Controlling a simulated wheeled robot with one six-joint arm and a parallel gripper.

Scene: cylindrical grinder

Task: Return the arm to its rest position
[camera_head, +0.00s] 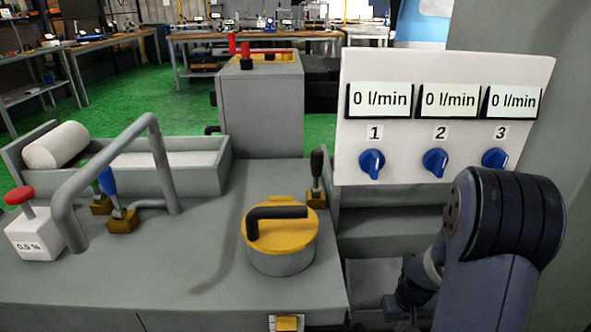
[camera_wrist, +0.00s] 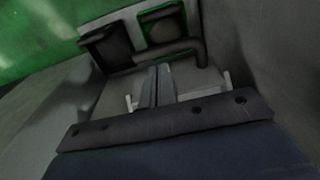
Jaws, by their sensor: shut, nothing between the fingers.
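My arm stands folded at the lower right of the head view, in front of the panel's lower right corner. In the wrist view my gripper (camera_wrist: 157,82) is shut, with its two fingers together and nothing between them. In the head view I cannot make out the fingertips. Beyond the fingers, the wrist view shows a dark bent bar and dark frames; I cannot tell what they belong to.
A white panel (camera_head: 440,62) with three blue knobs stands behind my arm. Green floor shows behind.

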